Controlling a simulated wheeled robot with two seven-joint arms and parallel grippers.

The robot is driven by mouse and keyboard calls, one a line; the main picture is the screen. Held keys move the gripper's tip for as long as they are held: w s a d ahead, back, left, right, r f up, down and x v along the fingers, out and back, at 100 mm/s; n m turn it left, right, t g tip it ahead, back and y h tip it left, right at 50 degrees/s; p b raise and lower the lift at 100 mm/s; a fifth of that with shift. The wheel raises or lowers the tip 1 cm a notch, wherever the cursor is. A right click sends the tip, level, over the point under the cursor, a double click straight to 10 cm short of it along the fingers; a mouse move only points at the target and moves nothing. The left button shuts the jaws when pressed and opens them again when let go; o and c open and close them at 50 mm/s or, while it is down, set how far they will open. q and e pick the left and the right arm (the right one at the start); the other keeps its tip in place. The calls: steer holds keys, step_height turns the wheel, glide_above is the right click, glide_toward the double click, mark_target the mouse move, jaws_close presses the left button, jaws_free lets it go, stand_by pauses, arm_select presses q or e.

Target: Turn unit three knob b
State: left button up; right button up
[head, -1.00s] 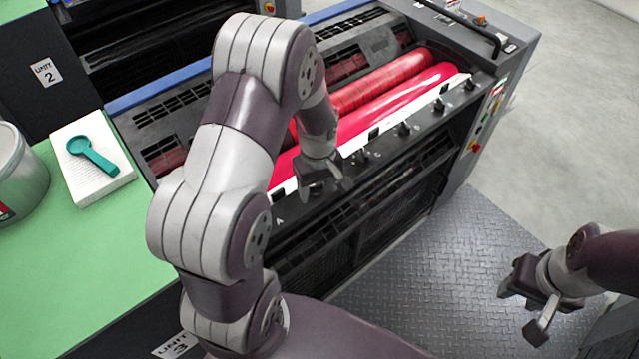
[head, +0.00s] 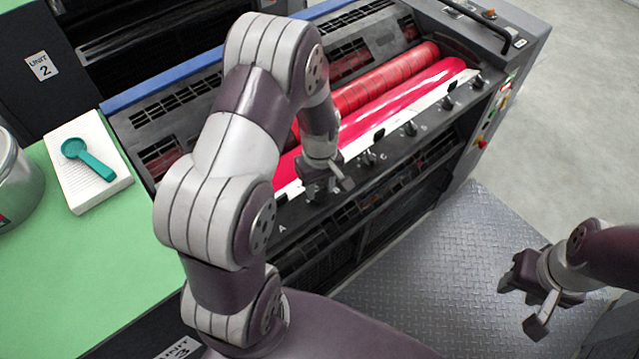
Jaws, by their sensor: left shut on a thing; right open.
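Unit three is the press in front of me, with a dark rail (head: 395,160) of small black knobs along its red rollers. Letters mark the rail: A near the left end, C and D further up. My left gripper (head: 327,190) is down at the rail between the letters A and C, shut on knob b; its fingers hide the knob. Knob c (head: 369,158) and knob d (head: 409,129) stand free to its right. My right gripper (head: 522,304) is open and empty above the floor plate at the lower right.
A green counter (head: 90,265) at left holds a white pad (head: 110,190) with a teal spoon-like tool (head: 88,158) and a metal can (head: 18,185). The unit 2 press (head: 40,85) is behind. Treadplate floor (head: 440,250) lies clear in front of the rail.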

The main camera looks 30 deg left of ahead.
arm_select(q)
steer(key=shift+m, duration=0.3)
steer(key=m, duration=0.3)
steer(key=shift+w+m+p, duration=0.1)
steer(key=shift+m+p, duration=0.2)
steer(key=m, duration=0.5)
steer(key=shift+r, duration=0.1)
steer(key=m+p, duration=0.1)
steer(key=m, duration=0.4)
steer(key=shift+d+m, duration=0.1)
steer(key=shift+m, duration=2.6)
steer(key=o, duration=1)
steer(key=shift+o, duration=0.2)
steer(key=shift+d, duration=0.15)
